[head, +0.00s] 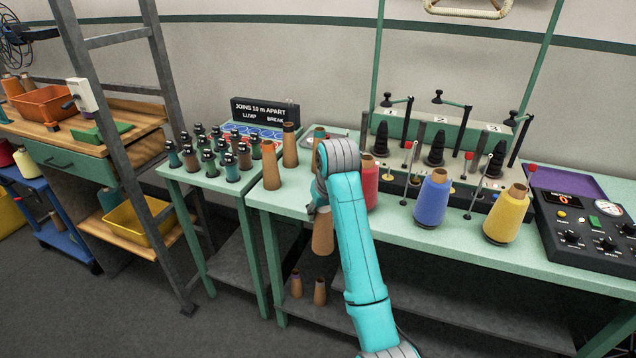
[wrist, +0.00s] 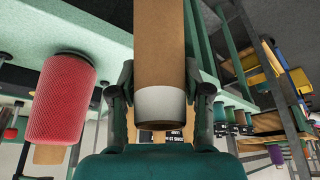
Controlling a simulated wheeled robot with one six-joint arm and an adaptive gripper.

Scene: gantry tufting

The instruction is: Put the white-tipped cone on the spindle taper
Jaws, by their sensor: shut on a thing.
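The white-tipped cone hangs in my gripper (wrist: 158,82). In the wrist view its brown body (wrist: 158,40) runs up from the fingers, and its white tip (wrist: 160,105) lies between them. In the head view the brown cone (head: 322,236) hangs below the arm's end, in front of the table edge; its white tip is hidden there. Black tapered spindles (head: 437,148) stand in a row at the machine, with another at the left (head: 381,142) and another at the right (head: 497,161). The cone is apart from them, to their left and nearer.
Red (head: 370,190), blue (head: 433,200) and yellow (head: 507,217) yarn cones stand before the spindles, with thin posts between them. Bare brown cones (head: 271,165) stand at the table's left. A control box (head: 585,225) sits at the right. A ladder (head: 130,150) stands at left.

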